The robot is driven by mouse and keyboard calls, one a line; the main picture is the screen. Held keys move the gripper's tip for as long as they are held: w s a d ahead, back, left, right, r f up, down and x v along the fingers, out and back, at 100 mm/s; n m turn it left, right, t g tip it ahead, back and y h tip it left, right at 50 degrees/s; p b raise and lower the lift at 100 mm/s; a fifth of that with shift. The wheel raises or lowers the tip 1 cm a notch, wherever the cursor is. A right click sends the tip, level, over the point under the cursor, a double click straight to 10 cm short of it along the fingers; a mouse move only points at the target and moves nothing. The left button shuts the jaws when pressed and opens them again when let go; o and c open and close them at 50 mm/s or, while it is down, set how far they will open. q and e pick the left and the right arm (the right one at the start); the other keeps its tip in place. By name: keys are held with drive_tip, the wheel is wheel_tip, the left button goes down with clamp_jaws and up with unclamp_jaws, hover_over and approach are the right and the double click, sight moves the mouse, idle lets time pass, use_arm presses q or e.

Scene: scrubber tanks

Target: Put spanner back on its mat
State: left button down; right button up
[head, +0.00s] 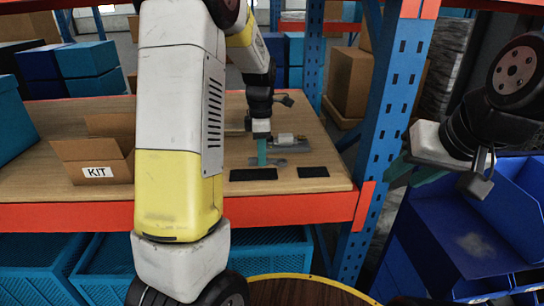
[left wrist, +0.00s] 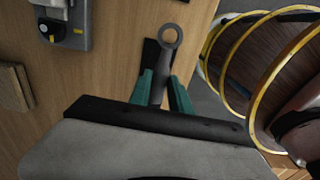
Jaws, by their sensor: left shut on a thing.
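The grey spanner (left wrist: 169,62) is gripped between the teal fingers of my left gripper (left wrist: 166,92), its ring end pointing away from the gripper. In the head view my left gripper (head: 262,154) is low over the wooden table, with part of the spanner (head: 279,162) showing beside its fingers. Two dark mats lie near the table's front edge: a longer one (head: 253,174) and a shorter one (head: 313,171). In the left wrist view a dark mat (left wrist: 150,53) shows partly behind the spanner; I cannot tell whether they touch. My right gripper (head: 411,172) is open and empty, right of the blue post.
A grey device (head: 287,142) lies behind the spanner. A blue rack post (head: 383,130) rises at the table's right end. Blue bins (head: 470,235) stand at right.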

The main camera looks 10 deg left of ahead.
use_arm(q)
drive_tip(key=shift+w+a+f, duration=0.15)
drive_tip(key=shift+w+f, duration=0.05)
drive_tip(key=shift+w, duration=0.15)
drive_tip(key=shift+f, duration=1.55)
drive_tip(key=shift+f, duration=0.15)
drive_tip(key=c, duration=1.2)
unclamp_jaws()
